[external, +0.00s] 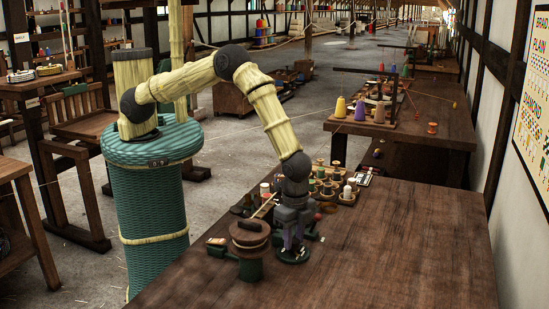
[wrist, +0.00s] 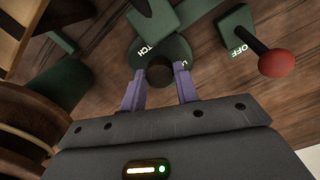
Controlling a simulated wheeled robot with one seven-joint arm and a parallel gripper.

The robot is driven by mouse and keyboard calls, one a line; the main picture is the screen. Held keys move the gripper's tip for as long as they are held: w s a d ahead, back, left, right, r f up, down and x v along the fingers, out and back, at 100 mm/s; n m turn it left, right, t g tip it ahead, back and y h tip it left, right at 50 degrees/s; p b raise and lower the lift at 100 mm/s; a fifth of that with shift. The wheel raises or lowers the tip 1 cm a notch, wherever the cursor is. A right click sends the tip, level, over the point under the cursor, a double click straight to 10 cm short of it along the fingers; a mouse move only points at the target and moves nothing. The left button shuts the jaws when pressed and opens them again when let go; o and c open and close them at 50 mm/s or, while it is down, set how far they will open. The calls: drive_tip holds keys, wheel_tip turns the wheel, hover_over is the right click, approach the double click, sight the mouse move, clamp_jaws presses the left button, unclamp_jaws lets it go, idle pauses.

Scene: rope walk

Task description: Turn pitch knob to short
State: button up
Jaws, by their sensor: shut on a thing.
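The pitch knob (wrist: 160,72) has a dark round top. It stands on a round green plate (wrist: 172,50) with white lettering, of which "TCH" and part of another word show. My gripper (wrist: 160,84) has its two purple fingers on either side of the knob and is shut on it. In the external view my gripper (external: 292,246) points down over the round dark base (external: 292,257) on the near bench. The fingers and knob hide part of the lettering. I cannot read a "short" mark or tell the knob's setting.
A red-balled lever (wrist: 276,63) beside an "OFF" label stands right of the knob. A wooden-topped drum (external: 249,232) stands close left of my gripper. Spools (external: 325,188) stand behind it on the bench (external: 400,240), whose right part is clear.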

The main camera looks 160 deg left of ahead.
sight(294, 241)
drive_tip(key=shift+w+m, duration=0.1)
drive_tip(key=shift+m, duration=0.2)
drive_tip(key=o, duration=1)
drive_tip(key=shift+c, duration=0.2)
wheel_tip(294, 241, up, 18)
drive_tip(key=b, duration=0.2)
drive_tip(key=shift+f+b, duration=0.25)
drive_tip(key=shift+b, duration=0.15)
